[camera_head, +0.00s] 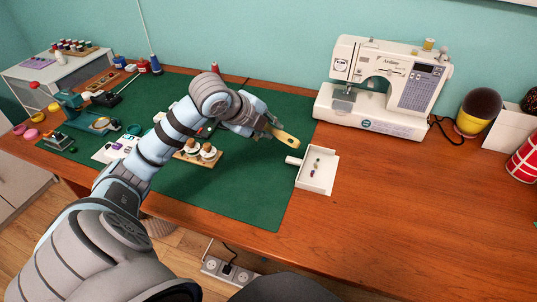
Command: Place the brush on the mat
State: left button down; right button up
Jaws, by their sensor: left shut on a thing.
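My left gripper (264,130) is shut on the brush, over the right part of the green mat. The brush's yellow wooden part (286,138) sticks out to the right of the fingers; the rest is hidden by the gripper. The brush seems to be above the mat, but its exact height is hard to tell. The green mat (240,195) lies flat on the wooden table, partly covered from view by my left arm. My right gripper is not in view.
A white dustpan (318,184) with small bits in it lies at the mat's right edge. A sewing machine (385,85) stands behind. The table (420,210) is clear at the front right.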

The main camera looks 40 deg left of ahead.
pick_arm(q)
notch_tip(320, 180, down, 11)
jog(key=b, duration=0.3)
jog(key=shift+r, duration=0.25)
jog(key=c, duration=1.5)
grip_release()
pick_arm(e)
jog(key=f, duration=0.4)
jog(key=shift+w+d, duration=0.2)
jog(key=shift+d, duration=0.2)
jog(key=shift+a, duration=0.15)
pick_arm(q)
jog(key=shift+s+r, duration=0.1)
jog(key=shift+r, duration=0.15)
jog(key=p+v, duration=1.1)
jog(key=p, duration=0.1)
jog(key=shift+s+r, duration=0.15)
jog(key=shift+s, duration=0.1)
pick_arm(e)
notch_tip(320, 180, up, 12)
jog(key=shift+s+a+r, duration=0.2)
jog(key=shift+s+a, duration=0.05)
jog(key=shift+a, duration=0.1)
